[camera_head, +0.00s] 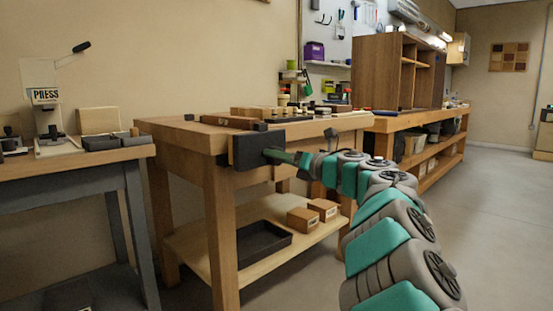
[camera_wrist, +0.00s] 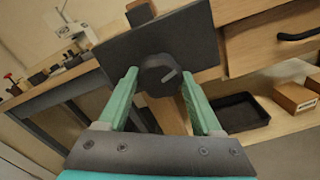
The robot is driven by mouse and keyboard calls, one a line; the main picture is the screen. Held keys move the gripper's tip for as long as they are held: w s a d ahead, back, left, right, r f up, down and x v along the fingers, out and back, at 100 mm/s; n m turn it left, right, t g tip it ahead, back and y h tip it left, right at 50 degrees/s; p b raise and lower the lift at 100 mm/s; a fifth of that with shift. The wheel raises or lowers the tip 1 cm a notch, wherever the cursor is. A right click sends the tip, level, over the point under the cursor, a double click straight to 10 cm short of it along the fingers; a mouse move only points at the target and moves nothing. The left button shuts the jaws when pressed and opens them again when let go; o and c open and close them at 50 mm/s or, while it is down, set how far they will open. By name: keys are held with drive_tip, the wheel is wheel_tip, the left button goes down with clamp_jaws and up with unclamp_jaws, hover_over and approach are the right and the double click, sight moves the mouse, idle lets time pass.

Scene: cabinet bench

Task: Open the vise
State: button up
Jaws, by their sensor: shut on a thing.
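The vise (camera_head: 245,150) is a dark block mounted on the front left corner of the wooden workbench. In the wrist view its flat dark jaw plate (camera_wrist: 195,35) fills the upper middle and appears tilted. My gripper (camera_head: 274,155) reaches the vise's front from the right. In the wrist view my gripper (camera_wrist: 158,76) has its two teal fingers on either side of the screw head, shut on it. The gap between the vise's jaws is largely hidden.
The workbench (camera_head: 190,132) carries wooden blocks and small parts on top. Its lower shelf holds a black tray (camera_head: 262,243) and two wooden boxes (camera_head: 302,219). A grey table (camera_head: 70,165) with a press stands at left. Open floor lies at right.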

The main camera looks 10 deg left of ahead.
drive_tip(key=shift+n, duration=0.7)
drive_tip(key=n, duration=0.3)
drive_tip(key=shift+d, duration=0.1)
drive_tip(key=shift+n, duration=0.3)
drive_tip(key=n, duration=0.3)
drive_tip(key=o, duration=1.2)
drive_tip(key=shift+s, duration=0.1)
